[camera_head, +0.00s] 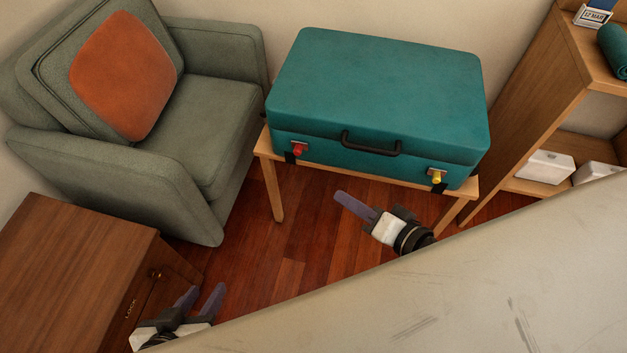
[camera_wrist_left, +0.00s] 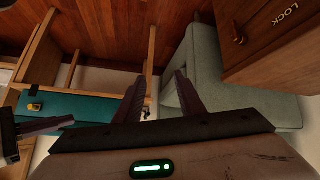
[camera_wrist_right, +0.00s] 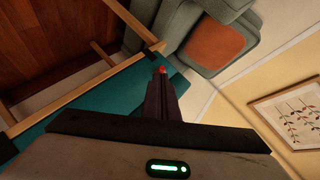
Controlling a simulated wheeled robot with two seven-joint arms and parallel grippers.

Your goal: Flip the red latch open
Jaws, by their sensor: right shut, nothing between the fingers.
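A closed teal suitcase (camera_head: 380,95) lies on a small wooden table. The red latch (camera_head: 299,148) is on its front face, left of the black handle (camera_head: 370,143); a yellow latch (camera_head: 437,177) is on the right. In the right wrist view the red latch (camera_wrist_right: 161,70) shows just beyond the fingertips; I cannot tell whether they touch it. My right gripper (camera_head: 340,196) is shut and empty, in front of the suitcase, apart from the latch in the head view. My left gripper (camera_head: 205,292) is open and empty, low at the left, far from the suitcase; its spread fingers show in the left wrist view.
The table (camera_head: 262,152) stands between a green armchair (camera_head: 215,95) with an orange cushion (camera_head: 127,72) and a wooden shelf (camera_head: 525,95). A brown cabinet (camera_head: 75,270) is near my left gripper. A large pale surface covers the lower right. Floor (camera_head: 285,255) before the table is clear.

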